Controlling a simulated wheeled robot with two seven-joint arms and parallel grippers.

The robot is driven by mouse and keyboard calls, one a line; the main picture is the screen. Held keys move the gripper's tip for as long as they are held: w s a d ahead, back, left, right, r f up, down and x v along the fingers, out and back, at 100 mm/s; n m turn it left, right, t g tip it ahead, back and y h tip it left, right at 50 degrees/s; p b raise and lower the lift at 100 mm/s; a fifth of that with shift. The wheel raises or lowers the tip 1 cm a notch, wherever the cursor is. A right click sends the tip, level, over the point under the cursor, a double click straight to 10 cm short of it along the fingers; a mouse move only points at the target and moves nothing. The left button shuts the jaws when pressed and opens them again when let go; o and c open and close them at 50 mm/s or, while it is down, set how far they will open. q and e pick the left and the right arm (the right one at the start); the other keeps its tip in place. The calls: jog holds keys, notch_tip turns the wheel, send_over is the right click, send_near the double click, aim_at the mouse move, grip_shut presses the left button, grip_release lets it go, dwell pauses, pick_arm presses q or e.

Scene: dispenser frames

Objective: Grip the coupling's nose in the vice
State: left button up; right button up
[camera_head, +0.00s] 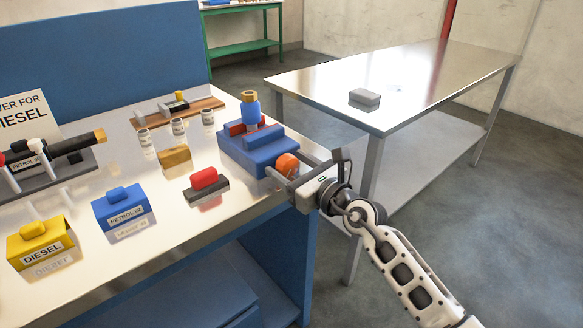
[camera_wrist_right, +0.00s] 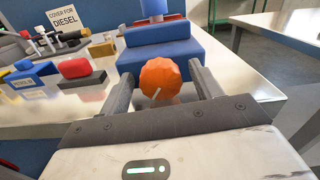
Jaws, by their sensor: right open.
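The blue vice (camera_head: 262,152) with red jaws (camera_head: 235,128) sits at the right end of the steel bench. The coupling (camera_head: 250,110), blue with a brass-coloured top, stands upright at the jaws; whether they touch it is unclear. The vice's orange knob (camera_head: 287,164) faces my right gripper (camera_head: 290,169). In the right wrist view the orange knob (camera_wrist_right: 160,79) lies between the two spread fingers of my right gripper (camera_wrist_right: 163,82), with gaps visible on both sides. The coupling's lower part (camera_wrist_right: 153,10) shows above the vice (camera_wrist_right: 160,48). My left gripper is out of view.
A red block on a dark base (camera_head: 205,180), a wooden block (camera_head: 175,156) and several small jars (camera_head: 178,128) stand left of the vice. Blue (camera_head: 122,205) and yellow (camera_head: 38,240) labelled covers are further left. A steel table (camera_head: 420,75) stands at the right.

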jog(key=shift+c, duration=0.2)
jog(key=c, duration=0.9)
jog(key=shift+r+m+p, duration=0.25)
jog(key=shift+m+p, duration=0.35)
jog(key=shift+p, duration=0.25)
jog(key=shift+m+p, duration=0.55)
jog(key=shift+m, duration=0.15)
jog(key=shift+f+m+p, duration=0.1)
jog(key=shift+m+p, duration=0.5)
jog(key=shift+m, duration=0.5)
jog(key=shift+f+m, duration=0.15)
jog(key=shift+m, duration=0.25)
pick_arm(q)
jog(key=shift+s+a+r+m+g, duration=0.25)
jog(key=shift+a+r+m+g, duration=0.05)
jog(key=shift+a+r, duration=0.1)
